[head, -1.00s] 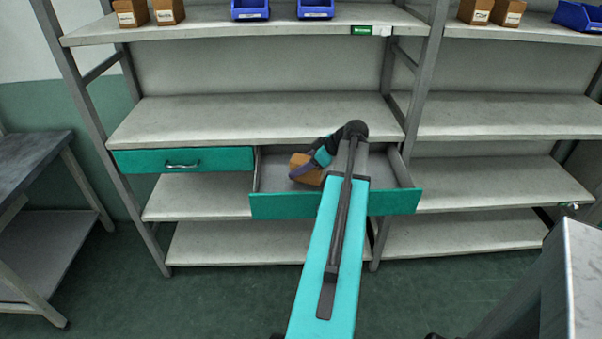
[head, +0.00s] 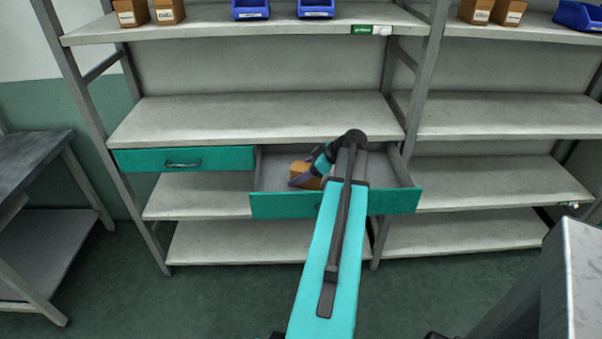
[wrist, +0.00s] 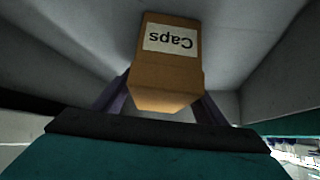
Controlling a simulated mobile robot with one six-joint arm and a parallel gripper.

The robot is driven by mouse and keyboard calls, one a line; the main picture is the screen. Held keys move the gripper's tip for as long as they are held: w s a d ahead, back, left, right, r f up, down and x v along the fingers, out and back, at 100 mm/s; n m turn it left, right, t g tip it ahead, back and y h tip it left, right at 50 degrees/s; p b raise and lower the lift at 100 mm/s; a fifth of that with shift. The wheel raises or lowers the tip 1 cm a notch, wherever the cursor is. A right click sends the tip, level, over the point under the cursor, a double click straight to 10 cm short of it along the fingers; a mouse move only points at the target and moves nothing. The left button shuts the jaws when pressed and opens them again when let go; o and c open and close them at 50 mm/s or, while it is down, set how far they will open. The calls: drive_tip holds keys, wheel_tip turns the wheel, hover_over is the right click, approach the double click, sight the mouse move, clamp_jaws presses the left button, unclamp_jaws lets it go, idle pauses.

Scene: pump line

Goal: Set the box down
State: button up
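The brown box (wrist: 165,75) has a white label reading "Caps", upside down in the wrist view. It also shows in the head view (head: 304,176), inside the open teal drawer (head: 290,205). My gripper (wrist: 160,103) reaches down into the drawer, with a purple finger against each side of the box. It is shut on the box. In the head view my gripper (head: 302,180) is partly hidden by my wrist. I cannot tell whether the box's underside touches the drawer floor.
A shut teal drawer (head: 185,160) is left of the open one. A bare shelf (head: 250,117) lies above the drawers. Blue bins (head: 250,10) and brown boxes (head: 131,12) stand on the upper shelf. A dark table (head: 30,160) is at the left.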

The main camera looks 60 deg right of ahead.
drive_tip(key=shift+r, duration=0.2)
drive_tip(key=b+v, duration=0.1)
drive_tip(key=v, duration=1)
drive_tip(key=shift+s+d+b, duration=0.1)
drive_tip(key=shift+b, duration=0.2)
drive_tip(key=shift+s+r, duration=0.25)
drive_tip(key=shift+r, duration=0.1)
idle(0.4)
